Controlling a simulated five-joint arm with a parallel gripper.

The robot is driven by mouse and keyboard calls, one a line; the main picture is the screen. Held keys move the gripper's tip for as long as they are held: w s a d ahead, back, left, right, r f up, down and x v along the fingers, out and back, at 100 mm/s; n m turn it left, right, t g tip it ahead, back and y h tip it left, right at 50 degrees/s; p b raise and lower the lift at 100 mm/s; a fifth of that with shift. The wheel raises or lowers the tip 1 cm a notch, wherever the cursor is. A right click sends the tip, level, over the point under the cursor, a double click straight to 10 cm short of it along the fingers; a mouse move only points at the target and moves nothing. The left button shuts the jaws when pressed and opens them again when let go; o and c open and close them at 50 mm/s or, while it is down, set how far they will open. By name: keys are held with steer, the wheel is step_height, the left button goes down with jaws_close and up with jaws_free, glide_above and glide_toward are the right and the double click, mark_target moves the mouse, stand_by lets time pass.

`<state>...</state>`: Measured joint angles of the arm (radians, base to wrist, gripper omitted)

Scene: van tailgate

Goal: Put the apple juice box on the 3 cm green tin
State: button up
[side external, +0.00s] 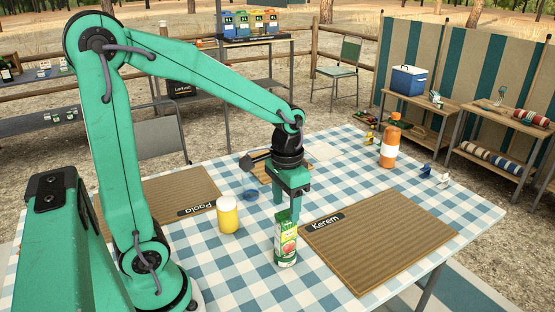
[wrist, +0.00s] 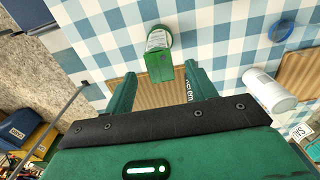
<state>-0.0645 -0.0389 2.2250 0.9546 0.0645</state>
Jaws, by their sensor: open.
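The tin is mostly hidden. My gripper (side external: 288,214) points down at the box's top. In the wrist view, my gripper (wrist: 160,72) is open, its fingers apart on either side of the box's top, with gaps visible.
A yellow jar with a white lid (side external: 228,214) stands left of the box, with a blue ring (side external: 250,194) behind it. The Kerem mat (side external: 380,240) lies right, the Paola mat (side external: 160,200) left. An orange bottle (side external: 390,145) stands farther back. Checked cloth in front is clear.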

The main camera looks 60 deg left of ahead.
steer(key=shift+r, duration=1.9)
steer(key=shift+s+r, duration=0.1)
steer(key=shift+s+d+r+t, duration=0.15)
steer(key=shift+s+r+t, duration=0.15)
steer(key=shift+s+r, duration=0.15)
steer(key=s+d+r+t, duration=0.1)
steer(key=s+r+t, duration=0.3)
steer(key=s, duration=0.3)
steer(key=shift+s+d+r+t, duration=0.15)
steer(key=shift+s+d+t, duration=0.15)
steer(key=shift+t, duration=0.2)
